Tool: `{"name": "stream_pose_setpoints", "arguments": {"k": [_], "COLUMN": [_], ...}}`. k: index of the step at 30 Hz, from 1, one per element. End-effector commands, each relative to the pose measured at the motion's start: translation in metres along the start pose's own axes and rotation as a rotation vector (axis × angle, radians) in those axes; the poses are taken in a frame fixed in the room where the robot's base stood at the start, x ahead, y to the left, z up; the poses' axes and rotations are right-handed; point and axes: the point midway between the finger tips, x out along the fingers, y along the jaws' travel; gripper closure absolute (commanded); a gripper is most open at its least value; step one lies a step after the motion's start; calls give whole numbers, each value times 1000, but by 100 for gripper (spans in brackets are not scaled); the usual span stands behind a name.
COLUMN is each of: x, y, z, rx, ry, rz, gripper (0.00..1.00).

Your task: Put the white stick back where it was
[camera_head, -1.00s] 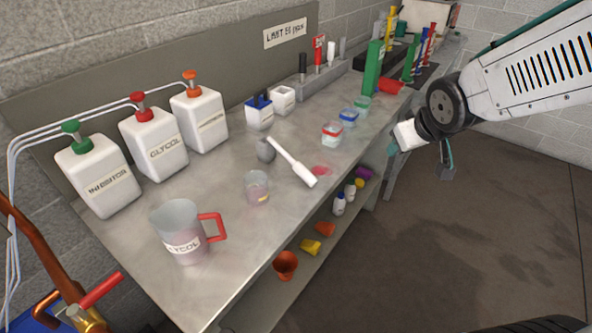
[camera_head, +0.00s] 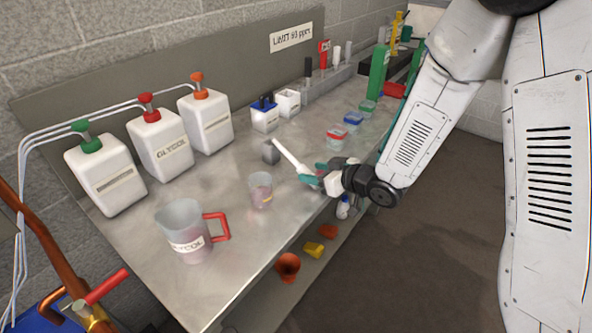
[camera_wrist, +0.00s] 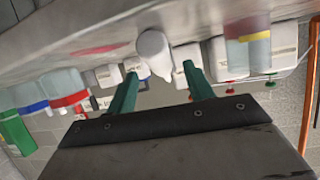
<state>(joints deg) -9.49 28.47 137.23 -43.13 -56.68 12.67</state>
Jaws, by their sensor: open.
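My gripper (camera_head: 314,173) is at the stick's near end, with green fingers apart. A grey rack (camera_head: 328,82) at the back of the bench holds upright handles, one black, one red and white ones. I cannot tell whether a slot in it is empty.
A clear beaker (camera_head: 260,190) and a red-handled jug (camera_head: 186,232) stand left of my gripper. Small lidded tubs (camera_head: 337,138) stand to the right. White jugs with coloured pumps (camera_head: 159,145) line the back. A lower shelf holds cups (camera_head: 288,266). Bare bench lies between.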

Motion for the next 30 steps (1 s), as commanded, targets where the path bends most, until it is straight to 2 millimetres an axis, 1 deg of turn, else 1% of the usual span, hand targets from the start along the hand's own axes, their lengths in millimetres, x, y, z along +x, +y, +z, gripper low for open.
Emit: {"name": "stream_pose_setpoints", "arguments": {"k": [6, 9, 12, 18, 20, 21, 23, 24, 25, 26, 30], "x": [32, 43, 48, 47, 47, 47, 47, 47, 47, 47, 47], "y": [0, 1, 2, 2, 2, 2, 2, 2, 2, 2, 2], "z": [2, 3, 2, 2, 2, 2, 2, 2, 2, 2, 2], "rx": [0, 1, 1, 2, 2, 2, 2, 2, 2, 2, 2], "ry": [0, -1, -1, -1, -1, -1, -1, -1, -1, -1, -1], "rz": [0, 2, 4, 5, 5, 5, 5, 5, 4, 4, 4], "gripper": [48, 48, 48, 48, 64, 75, 92, 96, 96, 100, 100]}}
